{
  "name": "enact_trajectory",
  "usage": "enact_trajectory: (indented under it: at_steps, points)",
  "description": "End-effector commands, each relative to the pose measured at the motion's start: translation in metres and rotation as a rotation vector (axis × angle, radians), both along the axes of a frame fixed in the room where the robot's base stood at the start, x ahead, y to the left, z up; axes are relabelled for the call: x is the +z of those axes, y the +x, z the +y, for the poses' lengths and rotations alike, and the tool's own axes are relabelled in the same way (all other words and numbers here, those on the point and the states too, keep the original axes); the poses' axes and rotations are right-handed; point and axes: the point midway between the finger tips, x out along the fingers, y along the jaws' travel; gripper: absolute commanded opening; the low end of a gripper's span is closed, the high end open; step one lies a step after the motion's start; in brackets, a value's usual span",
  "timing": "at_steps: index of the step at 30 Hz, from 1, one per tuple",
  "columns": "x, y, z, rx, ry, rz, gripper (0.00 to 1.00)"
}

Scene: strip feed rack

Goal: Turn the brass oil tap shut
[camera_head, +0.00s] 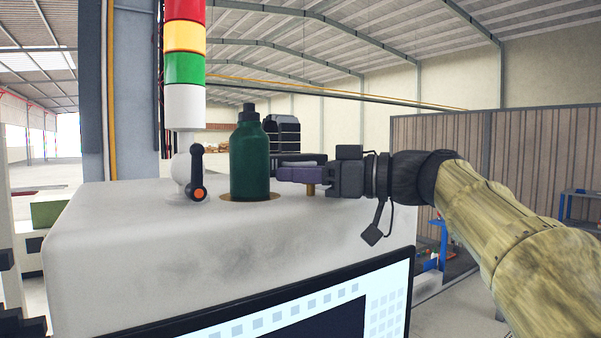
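My gripper (284,168) reaches in from the right, low over the top of the white machine housing (120,215). Its dark, purplish fingers are seen from the side and point left toward a dark green bottle. A small brass stem (311,190), which looks like part of the oil tap, stands on the housing directly below the fingers. The tap's upper part and handle are hidden behind or between the fingers. I cannot tell whether the fingers touch it or how far apart they are.
The green bottle (249,160) stands upright in a brownish ring just left of my fingertips. Farther left are a black lever with an orange end (198,180) and a signal light column (185,65). A screen (270,310) is at the front. A brown panel wall (540,150) stands behind right.

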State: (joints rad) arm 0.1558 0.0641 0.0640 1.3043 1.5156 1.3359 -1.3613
Motion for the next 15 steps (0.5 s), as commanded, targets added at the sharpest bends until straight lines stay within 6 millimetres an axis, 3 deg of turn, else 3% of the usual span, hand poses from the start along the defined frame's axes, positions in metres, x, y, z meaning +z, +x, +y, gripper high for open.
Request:
enact_trajectory:
  at_steps: [15]
  points:
    - [-0.0012, -0.001, -0.0003, -0.052, 0.003, -0.006, 0.03]
